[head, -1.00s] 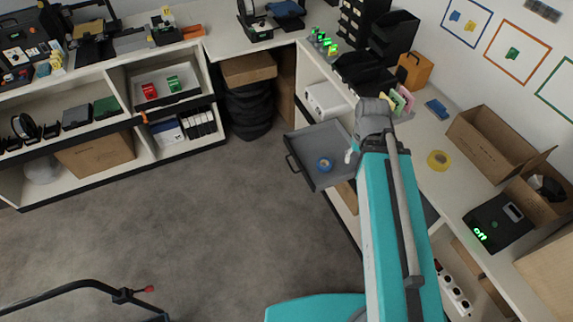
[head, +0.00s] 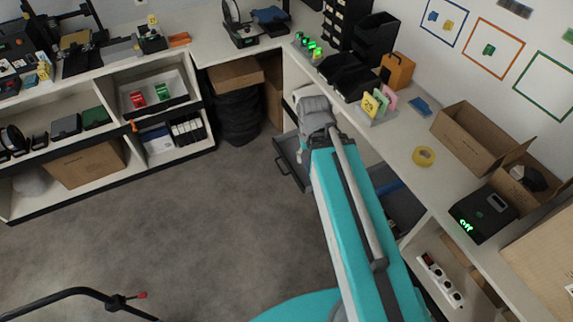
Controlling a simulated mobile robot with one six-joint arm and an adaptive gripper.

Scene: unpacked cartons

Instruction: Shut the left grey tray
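The left grey tray (head: 290,167) sticks out from the shelf under the right-hand counter, over the floor. Its dark handle (head: 281,166) faces left. My arm covers much of the tray, and its inside is mostly hidden. My gripper (head: 304,157) is over or beside the tray, largely hidden behind my wrist. I cannot tell whether it touches the tray or whether its fingers are open. Another dark grey tray (head: 404,212) shows to the right of my arm, with something blue (head: 389,187) by it.
The counter above the tray holds black bins (head: 352,80), a card holder (head: 377,112), yellow tape (head: 424,156) and an open carton (head: 474,137). A brown carton (head: 236,74) and a dark stack (head: 238,115) stand at the back corner.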

